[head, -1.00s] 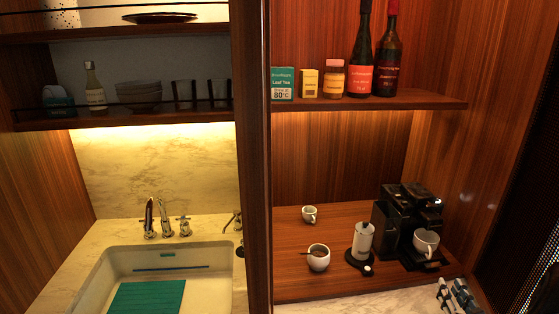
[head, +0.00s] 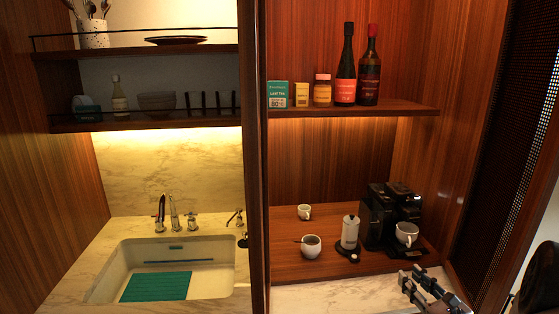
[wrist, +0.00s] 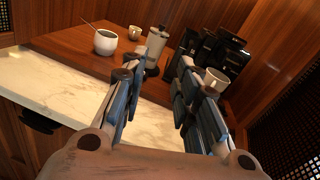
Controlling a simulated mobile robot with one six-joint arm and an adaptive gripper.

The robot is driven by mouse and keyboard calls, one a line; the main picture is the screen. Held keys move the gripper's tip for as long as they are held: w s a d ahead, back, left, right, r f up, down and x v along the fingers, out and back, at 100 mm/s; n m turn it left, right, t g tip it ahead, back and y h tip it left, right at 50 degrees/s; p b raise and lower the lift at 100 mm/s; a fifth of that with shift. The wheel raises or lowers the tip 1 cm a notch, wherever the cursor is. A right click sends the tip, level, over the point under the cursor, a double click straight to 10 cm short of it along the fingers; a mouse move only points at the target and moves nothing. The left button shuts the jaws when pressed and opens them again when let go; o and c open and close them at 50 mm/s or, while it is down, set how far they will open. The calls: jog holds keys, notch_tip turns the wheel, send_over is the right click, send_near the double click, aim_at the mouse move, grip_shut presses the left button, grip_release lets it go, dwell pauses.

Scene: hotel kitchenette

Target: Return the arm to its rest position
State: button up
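My gripper (head: 424,285) shows at the lower right of the head view, in front of the counter's marble edge. In the wrist view my gripper (wrist: 157,75) has its two fingers apart with nothing between them, so it is open and empty. Beyond the fingertips, apart from them, stand a white cylindrical canister with a dark base (wrist: 157,45) and a black coffee machine (wrist: 215,55). A white cup (wrist: 216,80) sits on the machine's tray, partly behind the right finger in the wrist view.
A white cup with a spoon (head: 311,246) and a smaller white cup (head: 304,211) stand on the wooden counter (head: 290,268). Bottles and boxes line the shelf (head: 420,108) above. A sink (head: 215,280) lies left of a wooden divider (head: 254,150). A dark perforated panel (head: 505,150) rises at right.

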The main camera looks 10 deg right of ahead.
jog(key=s+a+r+n+g+y, duration=0.1)
jog(key=a+r+n+g+y, duration=0.4)
jog(key=a, duration=0.6)
jog(key=s+a+r+n+g+y, duration=0.2)
jog(key=a+r+n+y, duration=0.3)
jog(key=a, duration=0.6)
jog(key=s+a+n+g+h, duration=0.3)
jog(key=s+a+n+g, duration=0.3)
jog(key=s+a+n, duration=0.45)
jog(key=s+a+n+g+h, duration=0.2)
jog(key=s+n+h, duration=0.15)
jog(key=s, duration=0.55)
jog(key=s+d+r+n+t+h, duration=0.1)
jog(key=s+d+n+t+h, duration=0.1)
jog(key=s+d+n+h, duration=0.4)
jog(key=s+n, duration=0.1)
jog(key=n, duration=0.1)
jog(key=shift+s+d+n, duration=0.15)
jog(key=shift+d+n, duration=0.05)
jog(key=shift+n, duration=0.1)
